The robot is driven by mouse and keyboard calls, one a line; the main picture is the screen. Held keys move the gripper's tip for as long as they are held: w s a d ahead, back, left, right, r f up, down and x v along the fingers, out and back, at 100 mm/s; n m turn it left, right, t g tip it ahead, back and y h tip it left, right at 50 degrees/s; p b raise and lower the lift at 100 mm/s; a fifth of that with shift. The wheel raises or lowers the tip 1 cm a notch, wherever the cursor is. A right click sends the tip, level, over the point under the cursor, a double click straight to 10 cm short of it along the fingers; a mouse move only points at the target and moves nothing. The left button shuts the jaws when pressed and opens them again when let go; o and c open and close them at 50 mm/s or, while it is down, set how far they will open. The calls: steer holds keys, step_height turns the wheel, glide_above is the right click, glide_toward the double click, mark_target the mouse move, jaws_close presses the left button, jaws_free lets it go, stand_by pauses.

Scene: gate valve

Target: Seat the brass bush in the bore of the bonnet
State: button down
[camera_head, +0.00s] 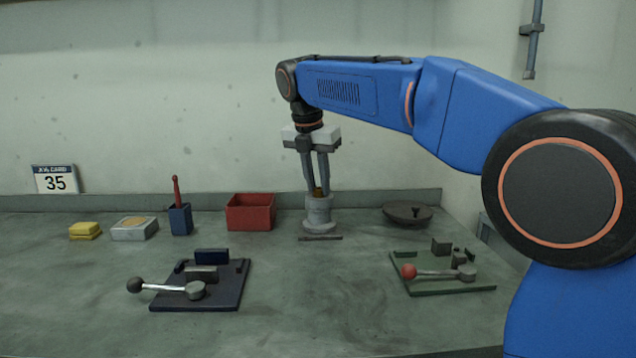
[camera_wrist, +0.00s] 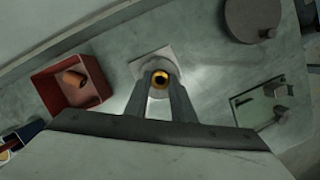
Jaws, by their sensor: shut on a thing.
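The bonnet (camera_head: 319,213) is a grey flanged cylinder standing upright on the bench, right of the red bin. In the wrist view its square base (camera_wrist: 140,66) shows around the fingertips. My gripper (camera_head: 318,190) points straight down over the bonnet and is shut on the brass bush (camera_head: 318,193). In the wrist view the bush (camera_wrist: 160,79) is a gold ring with a dark hole, between the fingertips. The bush is at the bonnet's top, roughly in line with it. The bore is hidden, and I cannot tell whether the bush is partly inside it.
A red bin (camera_head: 251,226) holds an orange-brown cylinder (camera_wrist: 75,78). A dark round disc (camera_head: 407,219) lies to the right. Dark blue (camera_head: 225,296) and green (camera_head: 460,286) lever fixtures stand in front. A blue holder (camera_head: 180,220), a grey box and yellow blocks stand left. The middle front is clear.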

steer(key=shift+f, duration=0.2)
steer(key=shift+s+f, duration=0.1)
steer(key=shift+f, duration=0.15)
steer(key=c, duration=1.5)
jaws_free()
steer(key=shift+f, duration=0.25)
steer(key=shift+a+r, duration=0.1)
steer(key=shift+r, duration=0.4)
steer(key=v, duration=1.2)
steer(key=shift+r, duration=0.35)
